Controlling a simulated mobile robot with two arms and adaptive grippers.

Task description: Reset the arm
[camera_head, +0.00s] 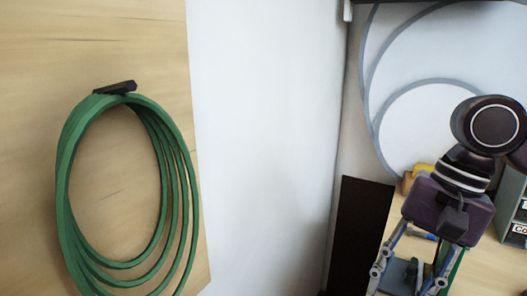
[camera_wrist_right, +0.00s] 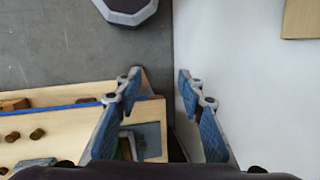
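My right arm comes in from the right in the head view. Its gripper (camera_head: 405,283) points down over the wooden worktop, with its two fingers spread apart; the bottom edge of the picture cuts it off. In the right wrist view the blue-padded fingers of the right gripper (camera_wrist_right: 158,82) stand wide apart with nothing between them. My left arm and left gripper are in neither view.
A coiled green hose (camera_head: 62,190) hangs from a black hook (camera_head: 115,88) on a wooden panel (camera_head: 30,40) at left. A dark upright panel (camera_head: 358,235) stands left of the right gripper. A grey bin rack (camera_head: 511,195) is at the right edge. White wall lies between.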

